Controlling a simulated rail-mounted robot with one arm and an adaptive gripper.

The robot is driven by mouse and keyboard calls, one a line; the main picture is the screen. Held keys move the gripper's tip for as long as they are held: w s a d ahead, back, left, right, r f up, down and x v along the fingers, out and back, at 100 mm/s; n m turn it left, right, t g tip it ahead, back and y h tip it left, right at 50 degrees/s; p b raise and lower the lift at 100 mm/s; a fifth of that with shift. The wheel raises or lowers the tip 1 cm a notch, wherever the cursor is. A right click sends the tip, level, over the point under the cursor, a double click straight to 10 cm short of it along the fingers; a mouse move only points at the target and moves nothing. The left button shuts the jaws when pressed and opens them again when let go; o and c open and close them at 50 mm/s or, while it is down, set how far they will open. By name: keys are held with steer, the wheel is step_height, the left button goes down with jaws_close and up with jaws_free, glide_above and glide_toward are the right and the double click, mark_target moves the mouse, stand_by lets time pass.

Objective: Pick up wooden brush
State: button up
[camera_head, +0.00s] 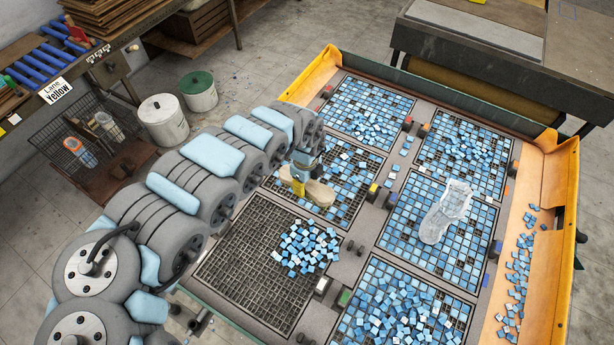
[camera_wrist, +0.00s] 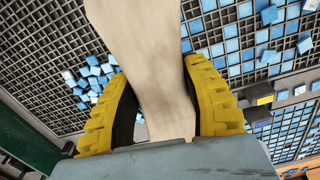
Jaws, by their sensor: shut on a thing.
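The wooden brush (camera_head: 320,194) is pale tan and shows over the middle-left tile grid in the head view. My gripper (camera_head: 299,184) reaches it from above, with a yellow finger against it. In the wrist view, the brush's smooth wooden body (camera_wrist: 140,35) runs between the two yellow ribbed fingers of my gripper (camera_wrist: 160,78), which are shut on it from both sides. The brush's underside and bristles are hidden. I cannot tell whether it touches the grid or is just above it.
Several mould grids with blue tiles fill the orange-edged table (camera_head: 569,200). A clear scoop-like object (camera_head: 446,210) lies on the middle-right grid. Loose blue tiles (camera_head: 305,247) are heaped on the front-left grid. Small coloured blocks (camera_head: 373,190) stand along the dividers.

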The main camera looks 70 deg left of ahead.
steer(key=shift+s+d+r+p, duration=0.25)
steer(key=shift+s+r+p, duration=0.45)
steer(key=shift+p, duration=0.3)
steer(key=s+d+r+p, duration=0.2)
steer(key=s+d+p, duration=0.2)
steer(key=p, duration=0.3)
steer(key=shift+d+r+p, duration=0.15)
steer(key=shift+d+p, duration=0.05)
steer(key=shift+p, duration=0.2)
steer(key=o, duration=0.5)
steer(key=c, duration=0.4)
